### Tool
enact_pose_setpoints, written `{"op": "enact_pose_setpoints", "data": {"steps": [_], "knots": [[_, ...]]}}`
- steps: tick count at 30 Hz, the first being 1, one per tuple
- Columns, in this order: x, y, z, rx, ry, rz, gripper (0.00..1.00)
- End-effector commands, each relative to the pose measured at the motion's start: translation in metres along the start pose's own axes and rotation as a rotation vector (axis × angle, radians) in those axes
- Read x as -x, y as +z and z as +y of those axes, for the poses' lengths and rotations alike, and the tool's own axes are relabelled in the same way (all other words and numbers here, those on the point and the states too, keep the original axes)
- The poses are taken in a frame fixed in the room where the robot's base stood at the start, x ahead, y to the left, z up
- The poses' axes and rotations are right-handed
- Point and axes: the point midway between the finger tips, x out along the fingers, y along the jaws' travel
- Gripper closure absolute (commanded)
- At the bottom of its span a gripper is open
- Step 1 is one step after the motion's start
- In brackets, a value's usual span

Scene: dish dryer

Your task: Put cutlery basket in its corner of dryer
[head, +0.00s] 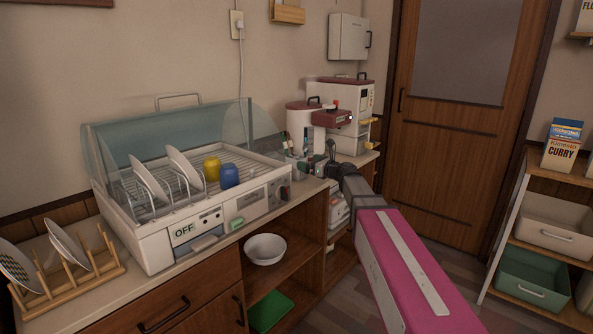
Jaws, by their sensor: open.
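The dish dryer (155,240) stands on the counter with its clear curved lid raised. Two white plates (149,182) stand in its rack, with a yellow cup (212,168) and a blue cup (229,175) to their right. My gripper (304,168) is open, just beyond the dryer's right end and low over the counter. Small items around the fingers are too small and dark to tell apart. I cannot make out the cutlery basket for certain; the gripper and wrist hide part of that spot.
A wooden plate rack (72,272) with plates stands left of the dryer. A red and white appliance (342,110) stands behind my gripper. A white bowl (265,248) and green tray (270,310) sit on shelves below. A shelf with bins (533,278) is at right.

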Motion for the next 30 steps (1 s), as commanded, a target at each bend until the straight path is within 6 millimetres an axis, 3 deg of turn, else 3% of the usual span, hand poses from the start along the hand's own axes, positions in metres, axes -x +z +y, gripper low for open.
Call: {"op": "enact_pose_setpoints", "data": {"steps": [12, 20, 25, 30], "knots": [[-0.048, 0.006, 0.006, 0.000, 0.001, 0.000, 0.00], [-0.050, 0.006, 0.007, 0.000, 0.000, 0.000, 0.00], [-0.050, 0.006, 0.007, 0.000, 0.000, 0.000, 0.54], [-0.050, 0.006, 0.007, 0.000, 0.000, 0.000, 0.58]]}}
